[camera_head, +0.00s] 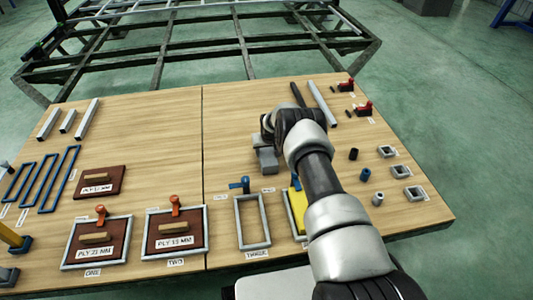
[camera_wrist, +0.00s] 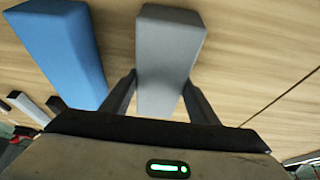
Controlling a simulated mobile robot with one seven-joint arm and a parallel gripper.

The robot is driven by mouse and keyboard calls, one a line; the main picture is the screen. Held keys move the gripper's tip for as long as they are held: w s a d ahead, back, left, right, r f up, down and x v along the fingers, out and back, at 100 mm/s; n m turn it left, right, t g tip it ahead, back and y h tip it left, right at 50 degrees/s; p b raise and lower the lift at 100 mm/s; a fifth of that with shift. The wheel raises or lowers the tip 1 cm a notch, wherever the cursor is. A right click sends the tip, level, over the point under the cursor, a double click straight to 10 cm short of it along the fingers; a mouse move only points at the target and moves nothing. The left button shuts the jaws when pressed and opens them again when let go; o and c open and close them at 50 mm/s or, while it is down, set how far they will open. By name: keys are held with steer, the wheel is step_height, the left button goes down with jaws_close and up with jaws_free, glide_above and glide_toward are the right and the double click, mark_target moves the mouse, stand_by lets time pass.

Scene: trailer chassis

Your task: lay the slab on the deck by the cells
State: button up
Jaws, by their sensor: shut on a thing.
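My gripper (camera_head: 266,141) is low over the middle of the wooden deck (camera_head: 150,125), shut on a grey block (camera_head: 265,161). In the wrist view the grey block (camera_wrist: 168,50) sits between the two fingers (camera_wrist: 159,82). A blue block (camera_wrist: 62,48) is beside it, apart from the fingers; the arm hides it in the head view. A brown slab marked PLY 12 MM (camera_head: 108,172) lies loose on the left. Framed cells ONE (camera_head: 127,240) and TWO (camera_head: 206,225) hold brown ply slabs. Cell THREE (camera_head: 267,222) is empty. A yellow slab (camera_head: 293,212) is partly hidden by my arm.
Small grey square frames (camera_head: 400,172), dark and blue cylinders (camera_head: 365,174) and red clamps (camera_head: 364,108) are at the right. A dark steel chassis (camera_head: 190,45) stands behind. The deck's back middle is clear.

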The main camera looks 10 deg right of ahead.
steer(key=shift+f, duration=0.15)
steer(key=o, duration=1.2)
steer(key=shift+c, duration=0.2)
